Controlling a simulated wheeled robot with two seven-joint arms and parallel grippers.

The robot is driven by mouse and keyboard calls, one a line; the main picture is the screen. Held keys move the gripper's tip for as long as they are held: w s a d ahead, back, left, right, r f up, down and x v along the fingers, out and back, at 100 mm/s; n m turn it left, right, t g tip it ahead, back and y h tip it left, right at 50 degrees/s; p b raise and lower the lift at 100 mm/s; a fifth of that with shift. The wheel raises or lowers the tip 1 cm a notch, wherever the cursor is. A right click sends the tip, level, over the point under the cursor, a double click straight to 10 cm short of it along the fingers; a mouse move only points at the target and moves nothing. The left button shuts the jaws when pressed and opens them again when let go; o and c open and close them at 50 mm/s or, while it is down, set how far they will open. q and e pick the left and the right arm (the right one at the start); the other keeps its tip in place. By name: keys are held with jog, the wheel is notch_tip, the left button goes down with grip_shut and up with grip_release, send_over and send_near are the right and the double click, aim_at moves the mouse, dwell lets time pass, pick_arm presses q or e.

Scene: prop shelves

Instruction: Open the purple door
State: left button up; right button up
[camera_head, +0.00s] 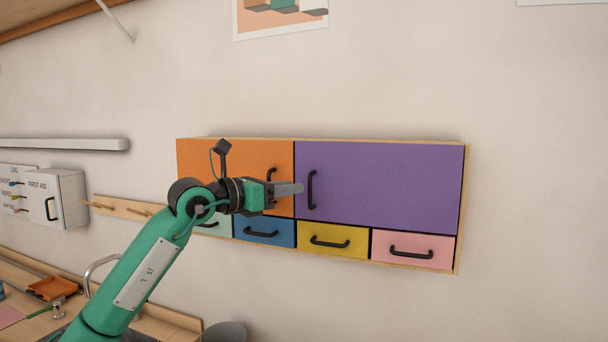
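The purple door (390,186) is the large right-hand door of a wall-mounted wooden cabinet. It is shut, flush with the cabinet front. Its black vertical handle (312,189) is near its left edge. My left arm reaches in from the lower left, and my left gripper (299,188) points right, with its fingertips just left of the handle in the picture. Whether the fingertips touch the handle, and whether the fingers are open or shut, I cannot tell. My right gripper is not in view.
An orange door (240,158) is left of the purple one, partly hidden by my arm. Blue (264,231), yellow (333,240) and pink (412,250) drawers with black handles sit below. A white first aid cabinet (62,196) hangs at left. Wall space right of the cabinet is clear.

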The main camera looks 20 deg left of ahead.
pick_arm(q)
jog(key=p+x, duration=0.1)
jog(key=x, duration=0.3)
jog(key=shift+w+d+p, duration=0.25)
jog(key=shift+w+p, duration=0.05)
jog(key=shift+w, duration=0.05)
grip_shut()
